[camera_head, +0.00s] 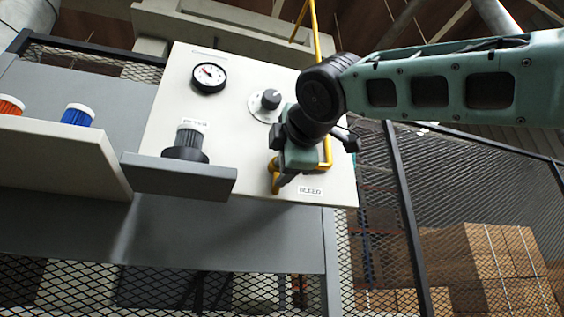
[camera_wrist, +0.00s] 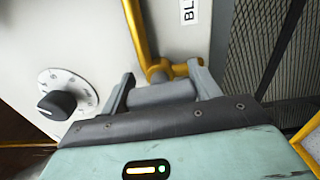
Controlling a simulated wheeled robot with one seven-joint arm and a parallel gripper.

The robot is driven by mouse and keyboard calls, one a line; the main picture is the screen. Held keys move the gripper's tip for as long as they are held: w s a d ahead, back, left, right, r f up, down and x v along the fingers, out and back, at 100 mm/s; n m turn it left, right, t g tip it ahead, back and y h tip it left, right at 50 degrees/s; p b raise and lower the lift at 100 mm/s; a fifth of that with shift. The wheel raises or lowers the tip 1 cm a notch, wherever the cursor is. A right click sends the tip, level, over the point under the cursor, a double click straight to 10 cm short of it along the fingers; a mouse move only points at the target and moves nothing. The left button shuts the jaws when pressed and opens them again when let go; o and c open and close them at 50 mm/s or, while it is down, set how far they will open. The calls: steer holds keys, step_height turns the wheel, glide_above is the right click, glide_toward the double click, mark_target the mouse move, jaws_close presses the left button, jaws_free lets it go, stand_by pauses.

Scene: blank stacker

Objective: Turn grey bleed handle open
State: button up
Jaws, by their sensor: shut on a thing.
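The grey bleed handle (camera_wrist: 160,93) sits at a yellow pipe fitting (camera_wrist: 160,72) on the pale panel (camera_head: 235,95). In the wrist view, the two grey fingers of my gripper (camera_wrist: 163,84) are on either side of the handle and shut on it. In the head view, my gripper (camera_head: 284,176) is at the lower right of the panel beside the yellow pipe (camera_head: 327,148), and it hides the handle. The label by the handle shows in the head view (camera_head: 311,191); only "BL" reads in the wrist view.
A round gauge (camera_head: 209,77) and a black dial knob (camera_head: 270,99) are on the panel. A dark ribbed part (camera_head: 187,143) stands behind a grey ledge (camera_head: 178,178). Blue (camera_head: 77,115) and orange (camera_head: 10,106) caps are at left. Mesh fencing (camera_head: 480,180) is at right.

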steer(key=shift+f+m, duration=0.1)
steer(key=shift+m, duration=0.4)
steer(key=o, duration=1)
steer(key=b+v, duration=0.2)
steer(key=v, duration=1.5)
steer(key=shift+s+b, duration=0.2)
steer(key=shift+b, duration=0.15)
